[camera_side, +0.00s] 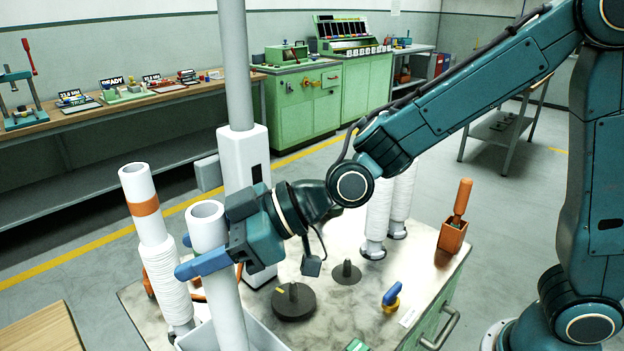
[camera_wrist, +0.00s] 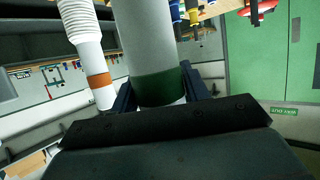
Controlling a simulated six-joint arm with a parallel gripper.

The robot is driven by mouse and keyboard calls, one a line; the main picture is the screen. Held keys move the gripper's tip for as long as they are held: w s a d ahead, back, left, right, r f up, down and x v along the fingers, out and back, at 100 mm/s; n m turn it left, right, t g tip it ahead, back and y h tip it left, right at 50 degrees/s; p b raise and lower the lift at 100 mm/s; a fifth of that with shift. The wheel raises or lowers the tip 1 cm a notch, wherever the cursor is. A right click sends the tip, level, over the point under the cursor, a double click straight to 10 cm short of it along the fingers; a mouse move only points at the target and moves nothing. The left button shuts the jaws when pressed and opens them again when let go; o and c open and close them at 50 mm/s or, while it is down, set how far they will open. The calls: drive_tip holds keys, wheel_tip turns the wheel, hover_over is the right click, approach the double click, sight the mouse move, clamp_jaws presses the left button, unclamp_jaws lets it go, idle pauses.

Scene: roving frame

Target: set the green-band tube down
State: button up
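The green-band tube (camera_side: 225,310) is white and looks about upright at the front left in the side view.
An orange-band tube (camera_side: 145,208) stands close left in a white ribbed sleeve (camera_side: 165,280). A grey post (camera_side: 237,70) rises behind my gripper. Ribbed columns (camera_side: 379,215) stand behind.

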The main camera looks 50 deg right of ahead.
drive_tip(key=shift+o, duration=1.3)
drive_tip(key=shift+r, duration=0.1)
drive_tip(key=shift+r, duration=0.1)
drive_tip(key=v, duration=1.2)
drive_tip(key=shift+d, duration=0.1)
drive_tip(key=s+d+f+m+g+h, duration=0.1)
drive_tip(key=s+d+m+h, duration=0.4)
drive_tip(key=d, duration=0.6)
drive_tip(key=s+d+f+m+g+h, duration=0.1)
drive_tip(key=s+d+f+m+h, duration=0.1)
drive_tip(key=s+d+m+h, duration=0.3)
drive_tip(key=s+d+h, duration=0.1)
drive_tip(key=s+d, duration=0.3)
drive_tip(key=d, duration=0.2)
drive_tip(key=shift+s+m, duration=0.35)
drive_tip(key=shift+m, duration=0.05)
